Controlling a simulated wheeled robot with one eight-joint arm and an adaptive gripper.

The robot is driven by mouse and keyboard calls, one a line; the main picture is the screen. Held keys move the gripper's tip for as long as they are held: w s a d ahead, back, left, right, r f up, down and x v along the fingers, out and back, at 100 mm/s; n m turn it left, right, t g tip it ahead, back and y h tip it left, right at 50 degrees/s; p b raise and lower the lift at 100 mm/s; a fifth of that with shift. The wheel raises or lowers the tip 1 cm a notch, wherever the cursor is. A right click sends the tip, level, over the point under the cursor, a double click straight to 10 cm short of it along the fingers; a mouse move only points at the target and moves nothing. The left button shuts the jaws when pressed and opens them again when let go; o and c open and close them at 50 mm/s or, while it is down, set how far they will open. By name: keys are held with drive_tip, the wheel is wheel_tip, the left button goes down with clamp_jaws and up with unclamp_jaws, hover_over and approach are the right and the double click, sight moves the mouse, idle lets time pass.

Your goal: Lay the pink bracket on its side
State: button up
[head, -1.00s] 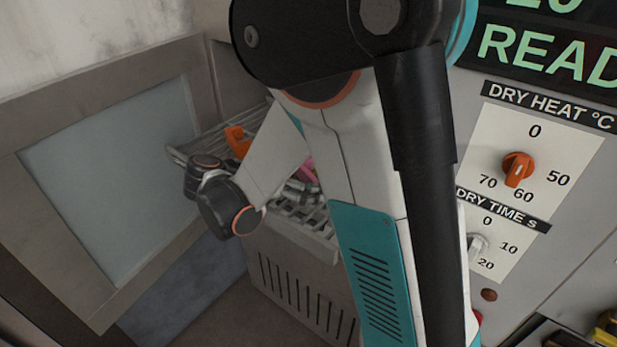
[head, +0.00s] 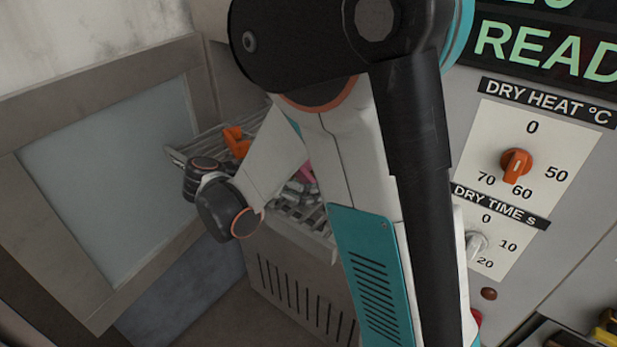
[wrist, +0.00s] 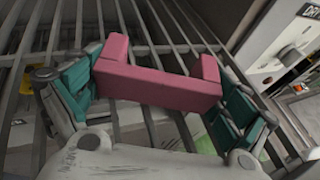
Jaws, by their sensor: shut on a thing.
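The pink bracket (wrist: 158,84) is U-shaped, with a long bar and an upright arm at each end. In the wrist view it lies across the space between the teal finger pads of my gripper (wrist: 162,94), which is shut on it. Slatted rack bars show behind it; I cannot tell whether it touches them. In the head view only a small pink part of the bracket (head: 306,171) shows, beside my arm, which hides most of it and of my gripper.
The wire rack (head: 190,154) sticks out from the machine, with an orange piece (head: 236,143) on it to the left. An open door with a pale pane (head: 105,175) stands at the left. The control panel (head: 550,170) is at the right, close to my arm.

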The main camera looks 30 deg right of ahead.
drive_tip(key=o, duration=1)
wheel_tip(320, 180, down, 2)
drive_tip(key=shift+s+a+y, duration=0.15)
drive_tip(key=shift+y, duration=0.15)
drive_tip(key=shift+o, duration=0.2)
drive_tip(key=shift+a, duration=0.1)
drive_tip(key=v, duration=0.6)
drive_tip(key=r+v, duration=0.1)
drive_tip(key=v, duration=0.5)
drive_tip(key=shift+r, duration=0.1)
